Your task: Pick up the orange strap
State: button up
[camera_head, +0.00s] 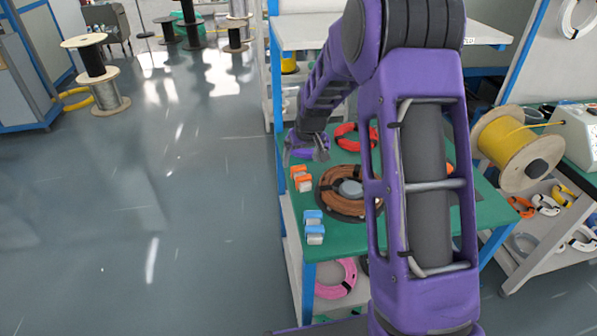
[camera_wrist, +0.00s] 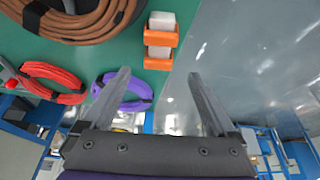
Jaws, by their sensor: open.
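Two small orange pieces, each wrapped around a whitish block, lie near the left edge of the green table. The nearer one (camera_head: 304,185) and the farther one (camera_head: 298,172) sit close together in the head view. In the wrist view they show at top centre, one (camera_wrist: 161,39) just beyond the other (camera_wrist: 160,22). I cannot tell for certain which is the strap. My gripper (camera_head: 318,152) is above the table's far left part, just beyond these pieces. In the wrist view its two fingers (camera_wrist: 158,76) are spread apart with nothing between them.
The green table (camera_head: 335,243) also holds a brown cable coil (camera_head: 332,202), a red coil (camera_head: 347,138), a purple coil (camera_wrist: 128,103) beside my gripper, and blue-and-white blocks (camera_head: 314,225). Open floor (camera_head: 190,200) lies left of the table. A yellow cable spool (camera_head: 500,145) stands at right.

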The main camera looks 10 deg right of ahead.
aim_at(299, 171)
jog(key=x, duration=0.6)
jog(key=shift+w+d+f+b, duration=0.1)
jog(key=shift+f+b, duration=0.2)
jog(key=shift+b, duration=0.1)
jog(key=c, duration=1.4)
